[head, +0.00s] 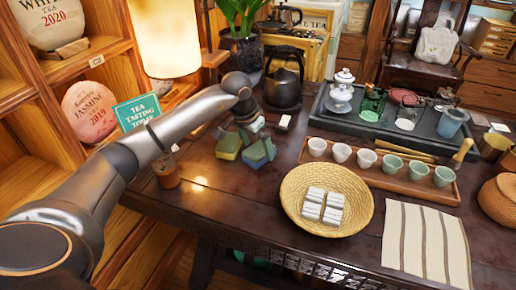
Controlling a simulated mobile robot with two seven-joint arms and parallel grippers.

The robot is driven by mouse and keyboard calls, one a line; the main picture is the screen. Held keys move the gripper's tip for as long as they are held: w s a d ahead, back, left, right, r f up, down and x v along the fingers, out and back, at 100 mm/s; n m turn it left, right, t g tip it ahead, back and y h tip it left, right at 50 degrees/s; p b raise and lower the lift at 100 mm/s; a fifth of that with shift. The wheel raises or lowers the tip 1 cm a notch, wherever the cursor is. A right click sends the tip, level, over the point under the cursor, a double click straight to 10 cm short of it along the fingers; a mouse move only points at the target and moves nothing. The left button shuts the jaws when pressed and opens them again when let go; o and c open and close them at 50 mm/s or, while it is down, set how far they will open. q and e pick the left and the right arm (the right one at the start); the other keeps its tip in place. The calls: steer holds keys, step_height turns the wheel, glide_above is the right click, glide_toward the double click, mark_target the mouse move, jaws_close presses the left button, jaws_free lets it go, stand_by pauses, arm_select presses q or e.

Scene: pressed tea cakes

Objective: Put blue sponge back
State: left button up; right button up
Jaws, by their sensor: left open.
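The blue sponge (257,154) lies on the dark wooden table at the back left, showing a blue face and a greenish side. It is right beside a yellow and green sponge (228,147). My left gripper (248,130) is open, pointing down just above and behind these sponges, and its arm comes in from the left. A pale green block (256,124) shows at the fingers; I cannot tell whether it touches them. The fingertips are partly hidden by the wrist and the sponges. My right gripper is not in view.
A small white block (285,122) lies right of the gripper. A black kettle (283,84) stands behind. A wicker basket (290,200) with wrapped pieces, a cup tray (405,182), a tea tray (340,118) and a striped cloth (425,243) fill the right. Table left of the basket is clear.

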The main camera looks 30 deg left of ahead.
arm_select(q)
steer(key=p+v, duration=0.1)
steer(key=v, duration=0.9)
steer(key=shift+r, duration=0.1)
